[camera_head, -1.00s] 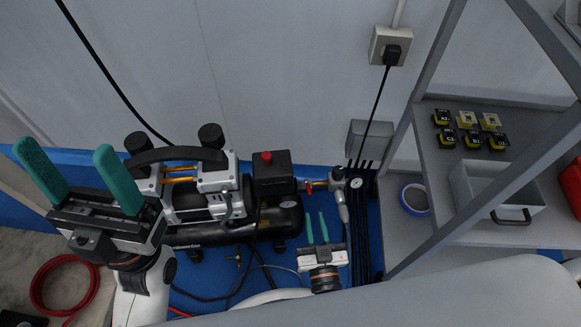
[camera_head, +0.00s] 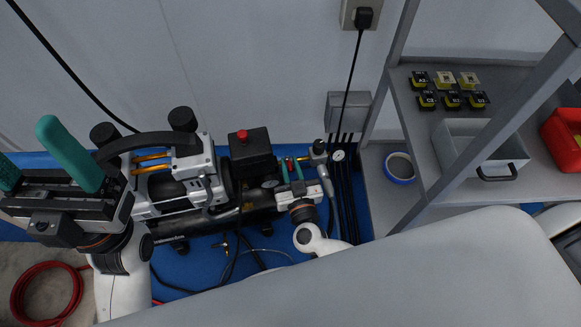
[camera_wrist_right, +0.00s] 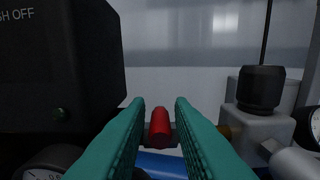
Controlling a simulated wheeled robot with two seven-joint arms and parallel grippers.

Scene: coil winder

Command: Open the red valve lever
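The red valve lever (camera_wrist_right: 159,128) shows end-on in the right wrist view, at the centre between my fingers. In the head view, a small red part by the brass fitting (camera_head: 304,160) sits just beyond my right fingertips. My right gripper (camera_head: 290,161) reaches in low beside the compressor's black box. Its teal fingers (camera_wrist_right: 159,103) are open, with a gap on each side of the lever. I cannot tell how far the lever reaches between them. My left gripper (camera_head: 25,142) is open and empty at the far left, its left finger cut by the picture edge.
The compressor (camera_head: 185,215) with a red-topped black switch box (camera_head: 250,151) stands left of my right gripper. A regulator knob (camera_wrist_right: 261,88) and gauge (camera_head: 338,155) are close on the right. Black hoses run beside them. A grey shelf (camera_head: 420,150) holds a bin and several small boxes.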

